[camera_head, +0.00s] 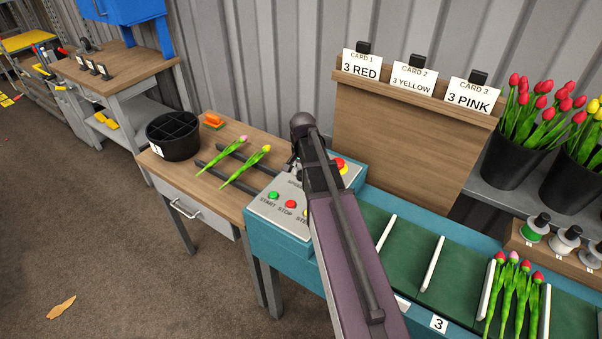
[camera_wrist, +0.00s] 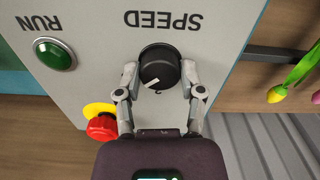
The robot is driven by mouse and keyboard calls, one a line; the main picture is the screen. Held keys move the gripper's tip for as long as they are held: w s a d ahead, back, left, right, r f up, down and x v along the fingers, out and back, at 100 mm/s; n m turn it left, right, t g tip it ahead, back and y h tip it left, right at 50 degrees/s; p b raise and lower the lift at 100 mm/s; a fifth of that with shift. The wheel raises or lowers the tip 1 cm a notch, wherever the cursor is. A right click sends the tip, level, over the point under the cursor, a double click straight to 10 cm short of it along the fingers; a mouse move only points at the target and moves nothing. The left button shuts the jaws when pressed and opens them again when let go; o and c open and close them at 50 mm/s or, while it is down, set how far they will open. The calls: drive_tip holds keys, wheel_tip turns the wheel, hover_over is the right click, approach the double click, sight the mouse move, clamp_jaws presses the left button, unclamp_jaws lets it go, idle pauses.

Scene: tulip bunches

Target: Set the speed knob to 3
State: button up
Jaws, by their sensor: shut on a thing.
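The black round speed knob (camera_wrist: 158,64) sits on the grey control panel (camera_wrist: 100,60) beside the upside-down word SPEED in the wrist view. Its white pointer mark points to the lower left of that picture. In the head view the control panel (camera_head: 262,207) shows at the end of the teal conveyor, and my arm hides the knob.
A green RUN button (camera_wrist: 54,54) and a red emergency stop (camera_wrist: 102,126) on yellow are near the knob. Two tulips (camera_head: 246,167) lie on the side table, with a black divided bucket (camera_head: 174,135). Several red-pink tulips (camera_head: 514,290) lie in a conveyor slot. Three cards (camera_head: 415,77) stand behind.

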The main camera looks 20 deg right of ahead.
drive_tip(key=shift+s+m, duration=0.2)
drive_tip(key=shift+m, duration=0.9)
drive_tip(key=o, duration=1.2)
drive_tip(key=shift+c, duration=0.2)
drive_tip(key=shift+w, duration=0.1)
drive_tip(key=shift+r, duration=0.1)
